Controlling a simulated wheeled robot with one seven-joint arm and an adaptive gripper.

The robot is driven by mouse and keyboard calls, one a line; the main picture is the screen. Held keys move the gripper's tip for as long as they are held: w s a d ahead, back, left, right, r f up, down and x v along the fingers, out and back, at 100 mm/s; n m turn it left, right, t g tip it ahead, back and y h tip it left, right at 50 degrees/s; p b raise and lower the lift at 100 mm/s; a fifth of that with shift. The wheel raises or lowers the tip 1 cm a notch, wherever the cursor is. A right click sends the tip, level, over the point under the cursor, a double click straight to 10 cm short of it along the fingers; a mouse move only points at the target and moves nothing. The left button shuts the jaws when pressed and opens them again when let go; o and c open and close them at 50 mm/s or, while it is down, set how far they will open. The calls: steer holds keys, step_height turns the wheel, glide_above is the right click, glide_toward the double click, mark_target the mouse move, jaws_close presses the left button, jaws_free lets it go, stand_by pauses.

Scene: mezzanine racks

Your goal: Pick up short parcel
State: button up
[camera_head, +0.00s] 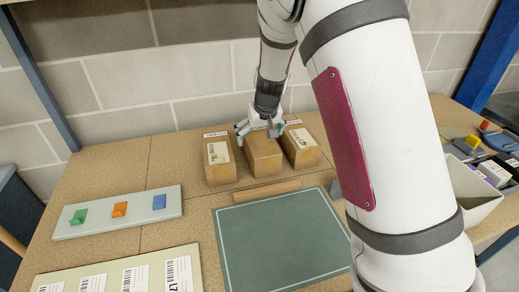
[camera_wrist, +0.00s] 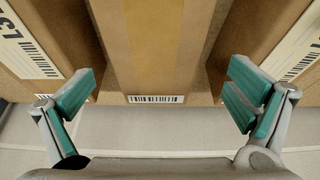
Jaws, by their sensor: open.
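Three brown cardboard parcels stand side by side at the back of the table: a left parcel (camera_head: 220,167), a middle parcel (camera_head: 264,160) and a right parcel (camera_head: 302,154). I cannot tell for sure which is the short one. My gripper (camera_head: 259,127) is open at the top of the middle parcel, partly hiding its back edge. In the wrist view, my gripper's teal fingers (camera_wrist: 163,80) are spread on either side of the middle parcel (camera_wrist: 158,50), with gaps left and right. The left parcel (camera_wrist: 50,35) and right parcel (camera_wrist: 268,35) flank the fingers closely.
A green mat (camera_head: 280,240) lies in front, with a brown bar (camera_head: 266,192) behind it. A pale board (camera_head: 84,222) holds green, orange and blue pieces. A labelled board (camera_head: 205,260) lies front left. A bin (camera_head: 480,207) is at right. The block wall stands close behind.

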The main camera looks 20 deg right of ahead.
steer(key=x, duration=0.2)
steer(key=shift+w+f, duration=0.15)
steer(key=shift+f, duration=0.1)
steer(key=shift+d+x, duration=0.15)
steer(key=shift+x, duration=1.15)
steer(key=shift+d+x, duration=0.1)
steer(key=shift+x, duration=1.2)
steer(key=c, duration=1.5)
steer(key=shift+c, duration=0.9)
steer(key=shift+c, duration=0.2)
